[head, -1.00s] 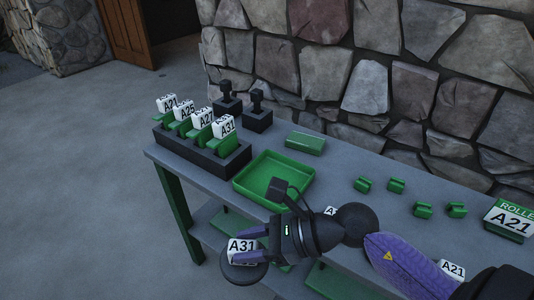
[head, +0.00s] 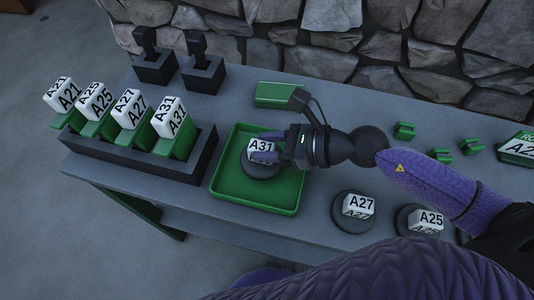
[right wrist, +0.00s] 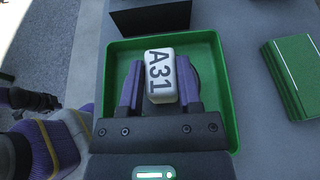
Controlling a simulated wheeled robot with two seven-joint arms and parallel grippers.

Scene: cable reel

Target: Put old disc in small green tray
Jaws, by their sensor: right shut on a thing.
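The old disc (head: 259,170) is dark and round with a white block marked A31 on top. It is over the small green tray (head: 284,205), inside its rim as seen from above. My right gripper (head: 270,150) is shut on the white A31 block (right wrist: 160,76), its purple fingers on both sides. I cannot tell whether the disc touches the tray floor. The disc is mostly hidden under the fingers in the right wrist view. My left gripper is not in view; a purple arm link of mine crosses the bottom of the head view.
A black rack (head: 190,176) with several labelled green holders stands left of the tray. Discs marked A27 (head: 349,221) and A25 (head: 407,224) lie at the front right. Black posts, a green box (head: 280,95) and small green clips (head: 404,131) stand farther back.

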